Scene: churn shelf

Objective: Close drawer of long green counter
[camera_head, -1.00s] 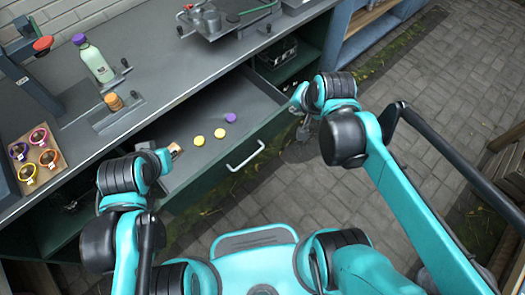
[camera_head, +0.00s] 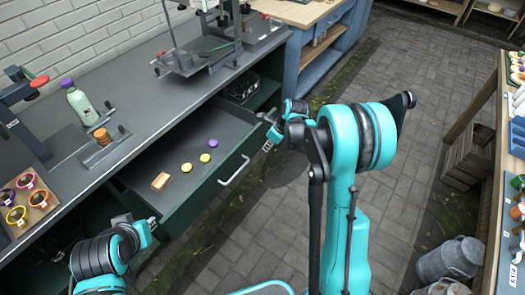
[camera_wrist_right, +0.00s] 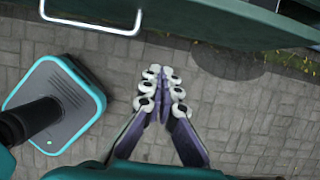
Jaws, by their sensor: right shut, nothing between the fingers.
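The long green counter (camera_head: 135,62) has a grey top, and its drawer (camera_head: 222,133) is pulled out.
A green bottle (camera_head: 80,104), a clamp device (camera_head: 103,138) and a wooden tray of cups (camera_head: 45,205) stand on the counter. A blue shelf unit (camera_head: 318,50) adjoins it. Metal cans (camera_head: 452,262) and a display table stand right. The paved floor is open between.

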